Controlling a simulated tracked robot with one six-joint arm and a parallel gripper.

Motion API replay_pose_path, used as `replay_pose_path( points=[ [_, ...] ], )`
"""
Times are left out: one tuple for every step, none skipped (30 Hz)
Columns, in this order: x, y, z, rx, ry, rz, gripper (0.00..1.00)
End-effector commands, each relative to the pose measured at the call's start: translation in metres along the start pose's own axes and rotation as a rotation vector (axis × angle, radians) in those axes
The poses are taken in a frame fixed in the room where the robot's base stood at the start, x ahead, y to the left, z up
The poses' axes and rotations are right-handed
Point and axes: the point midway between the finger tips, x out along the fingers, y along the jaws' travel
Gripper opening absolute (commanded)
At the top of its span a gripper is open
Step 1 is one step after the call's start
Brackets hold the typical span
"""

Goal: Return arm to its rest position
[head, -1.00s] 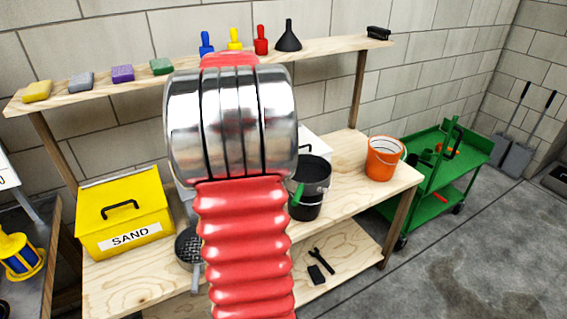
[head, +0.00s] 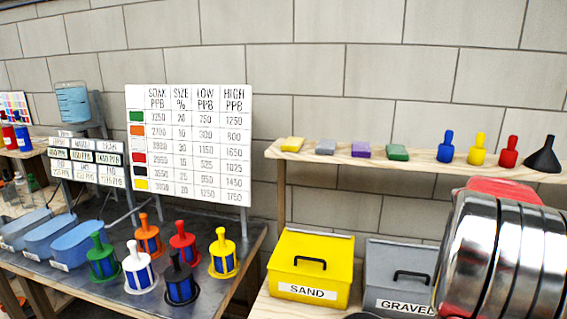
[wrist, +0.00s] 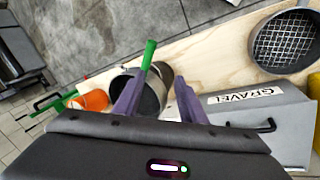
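My gripper (wrist: 157,90) shows in the wrist view with its two purple fingers spread apart and nothing held between them. Beyond the fingers is a black bucket (wrist: 152,98) with a green handle (wrist: 148,56) sticking out of it, partly hidden by the fingers. In the head view, my silver and red arm fills the lower right; the gripper itself is out of that view.
The yellow SAND box (head: 311,268) and grey GRAVEL box (head: 400,276) stand on the wooden bench. Above is a shelf (head: 440,162) with sponges and bottles. Several coloured filters, including a white one (head: 138,268), stand on the left table.

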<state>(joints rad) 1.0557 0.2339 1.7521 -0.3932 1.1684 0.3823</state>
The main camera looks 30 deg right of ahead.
Motion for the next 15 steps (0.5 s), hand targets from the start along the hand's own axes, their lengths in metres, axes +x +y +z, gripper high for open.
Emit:
replay_pose_path(
  points=[
    [-0.001,-0.006,0.009,-0.026,0.003,-0.020,0.38],
    [-0.002,-0.011,0.014,-0.044,0.005,-0.032,0.38],
    [-0.004,-0.018,0.021,-0.069,0.010,-0.047,0.38],
    [-0.006,-0.023,0.026,-0.086,0.015,-0.058,0.38],
    [-0.008,-0.029,0.031,-0.105,0.021,-0.069,0.38],
    [-0.011,-0.036,0.038,-0.128,0.027,-0.083,0.38],
    [-0.015,-0.042,0.044,-0.148,0.034,-0.094,0.38],
    [-0.018,-0.049,0.050,-0.167,0.042,-0.106,0.38],
    [-0.022,-0.057,0.058,-0.194,0.052,-0.121,0.38],
    [-0.026,-0.064,0.065,-0.216,0.060,-0.132,0.38],
    [-0.030,-0.070,0.072,-0.237,0.069,-0.145,0.38],
    [-0.036,-0.080,0.082,-0.269,0.084,-0.162,0.38],
    [-0.040,-0.087,0.090,-0.292,0.094,-0.174,0.38],
    [-0.044,-0.094,0.098,-0.316,0.105,-0.187,0.38],
    [-0.051,-0.103,0.109,-0.348,0.121,-0.204,0.38]
  ],
)
